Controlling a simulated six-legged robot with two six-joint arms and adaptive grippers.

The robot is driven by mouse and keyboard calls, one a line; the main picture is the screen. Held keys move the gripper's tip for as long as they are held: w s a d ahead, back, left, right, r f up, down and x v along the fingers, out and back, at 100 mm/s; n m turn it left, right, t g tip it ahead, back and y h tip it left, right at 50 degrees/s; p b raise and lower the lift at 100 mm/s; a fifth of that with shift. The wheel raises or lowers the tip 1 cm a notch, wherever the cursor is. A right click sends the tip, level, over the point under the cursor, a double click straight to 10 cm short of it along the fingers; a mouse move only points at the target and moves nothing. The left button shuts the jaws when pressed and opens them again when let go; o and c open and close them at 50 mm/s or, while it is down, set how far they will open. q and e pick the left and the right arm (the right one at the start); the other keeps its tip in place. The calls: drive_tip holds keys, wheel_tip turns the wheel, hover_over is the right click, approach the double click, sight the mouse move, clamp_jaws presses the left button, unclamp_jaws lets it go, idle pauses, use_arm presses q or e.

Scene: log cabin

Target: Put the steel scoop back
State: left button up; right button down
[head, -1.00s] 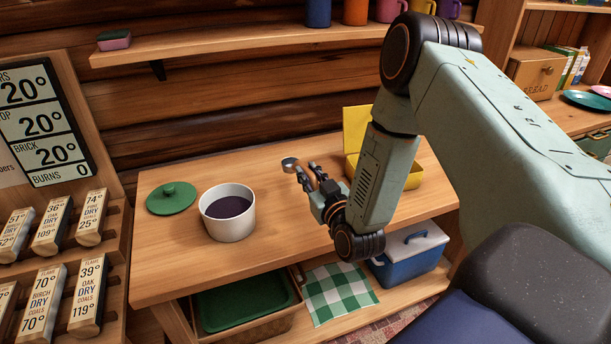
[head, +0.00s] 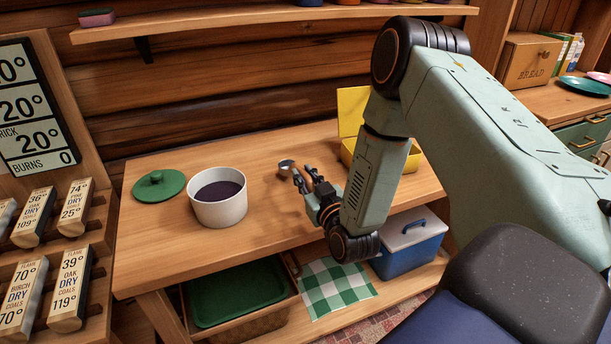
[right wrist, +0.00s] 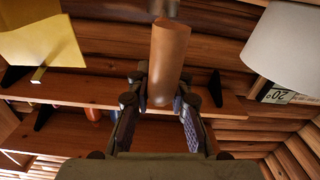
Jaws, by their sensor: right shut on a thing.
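The steel scoop (head: 286,166) has a small round metal bowl and a brown wooden handle. My right gripper (head: 303,172) is shut on the handle, with the bowl pointing away from me, right of the white pot. In the right wrist view the handle (right wrist: 168,55) runs up between the fingers, and part of the metal shows at the top edge. The white pot (head: 222,213) is open and holds something dark purple. Its green lid (head: 158,187) lies on the table to its left. My left gripper is not in view.
An open yellow box (head: 352,105) stands behind my right arm. A wooden table (head: 190,255) carries these, with clear wood around the pot. Below are a green tray (head: 235,295), a checked cloth (head: 333,287) and a blue cooler (head: 410,250). A wall shelf (head: 250,20) runs above.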

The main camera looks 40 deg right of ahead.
drive_tip(key=shift+d+f, duration=0.1)
drive_tip(key=shift+f, duration=0.3)
drive_tip(key=shift+r, duration=0.1)
drive_tip(key=shift+f+b, duration=0.6)
drive_tip(key=shift+f, duration=0.1)
drive_tip(key=c, duration=1.1)
unclamp_jaws()
drive_tip(key=shift+c, duration=0.2)
drive_tip(key=shift+s, duration=0.1)
